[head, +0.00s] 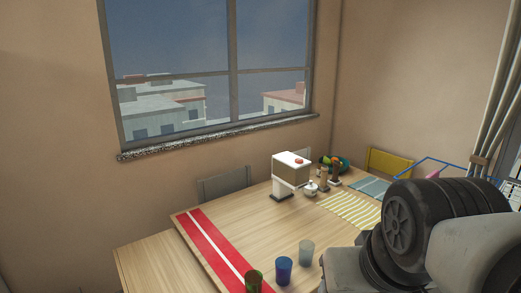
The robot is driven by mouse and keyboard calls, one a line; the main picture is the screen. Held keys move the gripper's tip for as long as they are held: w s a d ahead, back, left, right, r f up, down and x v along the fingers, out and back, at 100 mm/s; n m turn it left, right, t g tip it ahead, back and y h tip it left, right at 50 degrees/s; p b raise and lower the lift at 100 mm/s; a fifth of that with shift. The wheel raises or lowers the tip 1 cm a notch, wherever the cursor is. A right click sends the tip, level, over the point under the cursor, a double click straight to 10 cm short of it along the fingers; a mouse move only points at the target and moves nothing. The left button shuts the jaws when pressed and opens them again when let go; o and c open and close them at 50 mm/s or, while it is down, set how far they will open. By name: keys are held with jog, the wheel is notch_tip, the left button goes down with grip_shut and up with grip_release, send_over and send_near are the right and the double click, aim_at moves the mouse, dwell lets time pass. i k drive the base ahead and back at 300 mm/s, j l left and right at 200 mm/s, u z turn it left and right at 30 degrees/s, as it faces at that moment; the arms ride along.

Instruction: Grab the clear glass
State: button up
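A clear, slightly grey-blue glass (306,253) stands upright on the wooden table (240,218), toward the near side in the head view. A blue glass (284,270) stands close beside it to the left. A green glass (254,282) stands further left on the red runner, cut by the bottom edge of the picture. My arm fills the lower right, to the right of the glasses. My gripper's fingers are not visible in this view.
A red runner (222,258) with a white stripe crosses the table. Chairs (224,184) stand behind. The table's middle is clear.

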aim_at(307, 247)
jog(key=i+l+z, duration=0.15)
jog(key=i+z, duration=0.65)
jog(key=k+l, duration=0.05)
